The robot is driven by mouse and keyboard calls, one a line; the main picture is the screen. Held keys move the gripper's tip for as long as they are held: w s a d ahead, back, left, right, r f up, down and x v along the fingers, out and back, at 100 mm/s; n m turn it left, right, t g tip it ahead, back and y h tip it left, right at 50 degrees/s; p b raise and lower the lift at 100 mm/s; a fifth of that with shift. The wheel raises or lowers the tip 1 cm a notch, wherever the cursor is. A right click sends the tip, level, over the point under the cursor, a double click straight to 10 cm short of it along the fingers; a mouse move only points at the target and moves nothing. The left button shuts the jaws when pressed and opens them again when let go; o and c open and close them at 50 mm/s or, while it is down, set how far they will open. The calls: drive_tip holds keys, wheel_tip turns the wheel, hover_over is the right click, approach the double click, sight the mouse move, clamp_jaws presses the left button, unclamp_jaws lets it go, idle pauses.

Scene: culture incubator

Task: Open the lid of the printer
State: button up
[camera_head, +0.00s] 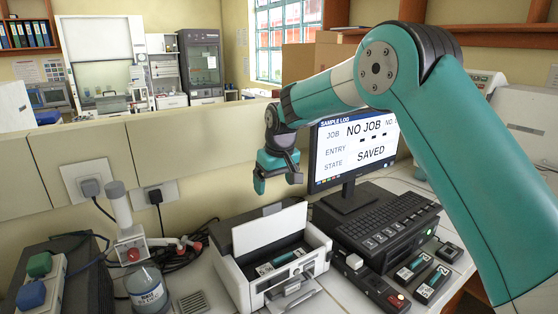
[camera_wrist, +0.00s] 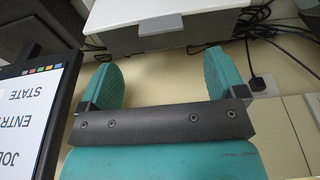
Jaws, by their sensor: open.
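The white printer (camera_head: 245,287) stands on the counter in the lower middle of the head view. Its white lid (camera_head: 270,231) is raised and leans back at the rear, and a dark cartridge with a label (camera_head: 282,263) shows in the open top. My gripper (camera_head: 276,181) is open and empty, above and behind the raised lid, apart from it. In the wrist view, my gripper's teal fingers (camera_wrist: 165,75) are spread with nothing between them. A white panel with a grey tab (camera_wrist: 173,26) shows beyond them, likely part of the printer.
A monitor (camera_head: 355,150) and black keyboard unit (camera_head: 382,222) stand right of the printer. A bottle (camera_head: 146,290), a red-and-white stand (camera_head: 131,245) and cables (camera_head: 190,250) crowd the left. A low partition wall (camera_head: 190,150) is behind.

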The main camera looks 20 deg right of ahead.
wheel_tip(320, 180, up, 10)
drive_tip(key=s+b, duration=0.1)
drive_tip(key=shift+s+d+f+b, duration=0.15)
drive_tip(key=shift+s+d+b, duration=0.15)
drive_tip(key=shift+s, duration=0.1)
drive_tip(key=shift+s, duration=0.1)
drive_tip(key=s+a+f+n+y, duration=0.1)
drive_tip(key=s+f, duration=0.1)
drive_tip(key=s, duration=1)
drive_tip(key=s+a+f+n+g+y+b, duration=0.1)
drive_tip(key=s+a+f, duration=0.1)
drive_tip(key=s, duration=1.1)
drive_tip(key=s+a+f+n+g+y+b, duration=0.1)
drive_tip(key=s+f, duration=0.1)
drive_tip(key=s, duration=1)
drive_tip(key=shift+s+a+f+n+y, duration=0.3)
drive_tip(key=shift+s+f+n, duration=0.05)
drive_tip(key=shift+s+n, duration=0.05)
